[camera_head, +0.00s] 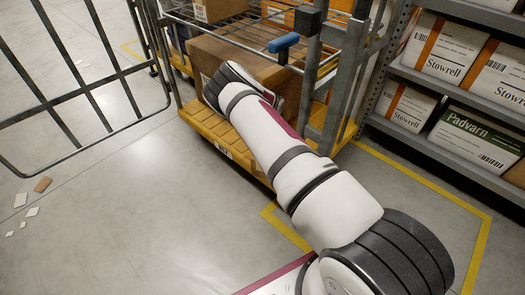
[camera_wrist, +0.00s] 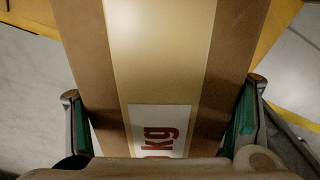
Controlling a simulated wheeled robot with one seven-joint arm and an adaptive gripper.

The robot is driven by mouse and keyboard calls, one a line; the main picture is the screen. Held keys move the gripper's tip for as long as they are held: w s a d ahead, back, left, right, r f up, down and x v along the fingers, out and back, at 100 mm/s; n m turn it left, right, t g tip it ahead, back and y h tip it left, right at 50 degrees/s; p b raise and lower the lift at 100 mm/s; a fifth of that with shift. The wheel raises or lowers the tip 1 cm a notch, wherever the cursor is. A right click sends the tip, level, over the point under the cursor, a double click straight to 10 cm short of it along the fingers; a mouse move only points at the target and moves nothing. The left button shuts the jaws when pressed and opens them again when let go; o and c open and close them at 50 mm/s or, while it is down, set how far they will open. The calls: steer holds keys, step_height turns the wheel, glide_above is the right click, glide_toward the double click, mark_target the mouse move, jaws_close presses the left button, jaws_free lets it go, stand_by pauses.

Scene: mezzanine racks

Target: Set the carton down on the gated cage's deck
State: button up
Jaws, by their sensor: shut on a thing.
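The gated cage (camera_head: 335,85) is a grey wire frame on a yellow slatted deck (camera_head: 205,128), with its gate (camera_head: 75,95) swung open to the left. A brown carton (camera_head: 285,78) is inside the cage, over the deck. In the wrist view the carton (camera_wrist: 160,50) has a pale tape strip and a white label with red "kg". My gripper (camera_wrist: 163,92) is shut on it, one green-padded finger at each side. My arm hides the fingers in the head view. I cannot tell whether the carton's underside touches the deck.
A blue handle (camera_head: 283,42) and grey bars stand close to my arm. More cartons (camera_head: 215,8) show behind in the cage. A rack (camera_head: 450,85) with Stowrell and Padvarn boxes is at right. Paper scraps (camera_head: 22,199) lie on the open floor at left.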

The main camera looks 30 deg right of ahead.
steer(key=d+b, duration=0.1)
steer(key=d, duration=0.2)
steer(key=w+d+b, duration=0.1)
steer(key=d, duration=0.2)
steer(key=w+d+f+b, duration=0.1)
steer(key=d, duration=0.3)
steer(key=shift+d+f+b, duration=0.1)
steer(key=shift+f+b, duration=1.2)
steer(key=shift+f, duration=0.4)
steer(key=o, duration=2)
steer(key=shift+s, duration=0.1)
step_height(320, 180, up, 8)
steer(key=p, duration=0.3)
steer(key=shift+f, duration=0.25)
